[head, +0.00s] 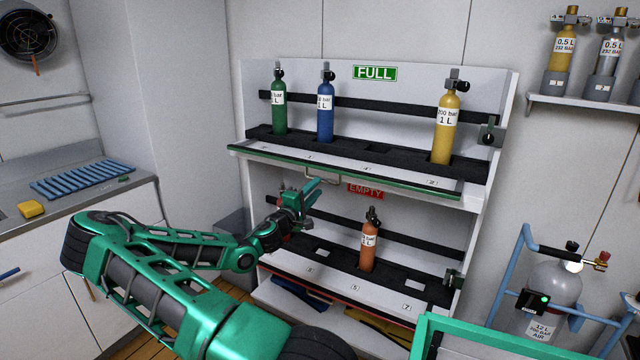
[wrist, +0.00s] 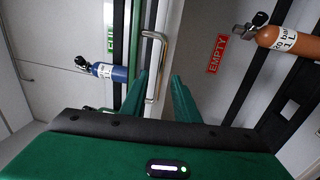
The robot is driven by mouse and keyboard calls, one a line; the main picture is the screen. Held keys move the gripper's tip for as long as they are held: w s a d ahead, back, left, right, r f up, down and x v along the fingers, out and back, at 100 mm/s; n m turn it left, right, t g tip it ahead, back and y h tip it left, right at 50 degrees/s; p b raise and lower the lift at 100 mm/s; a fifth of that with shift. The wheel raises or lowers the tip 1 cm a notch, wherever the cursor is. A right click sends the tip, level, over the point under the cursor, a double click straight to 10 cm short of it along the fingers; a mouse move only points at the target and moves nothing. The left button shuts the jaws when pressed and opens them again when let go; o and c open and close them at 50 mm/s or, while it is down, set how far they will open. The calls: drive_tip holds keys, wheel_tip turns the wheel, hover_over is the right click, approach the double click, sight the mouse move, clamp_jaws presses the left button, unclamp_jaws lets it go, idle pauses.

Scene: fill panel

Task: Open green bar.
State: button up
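A long green bar (head: 350,172) runs along the front edge of the upper shelf, under the FULL sign. A silver handle (wrist: 158,60) sits at the shelf front; in the head view it shows (head: 322,178) just below the bar. In the wrist view the green bar (wrist: 135,40) is left of the handle. My gripper (head: 312,190) is in front of the shelf near the handle. In the wrist view my gripper (wrist: 158,85) is open, with its two green fingers apart and the handle's lower end appearing between them. Contact with the handle cannot be told.
An orange cylinder (head: 369,245) stands on the lower shelf, right of my gripper. A grey tank on a blue frame (head: 552,285) stands at the right.

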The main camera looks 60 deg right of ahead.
sight(323, 181)
drive_tip(key=shift+s+d+r, duration=0.1)
drive_tip(key=shift+d+r, duration=0.05)
drive_tip(key=shift+d, duration=0.85)
drive_tip(key=shift+s+d+r, duration=0.1)
drive_tip(key=shift+d+r, duration=0.05)
drive_tip(key=shift+d, duration=0.85)
drive_tip(key=shift+d+r, duration=0.15)
drive_tip(key=shift+d, duration=0.85)
clamp_jaws()
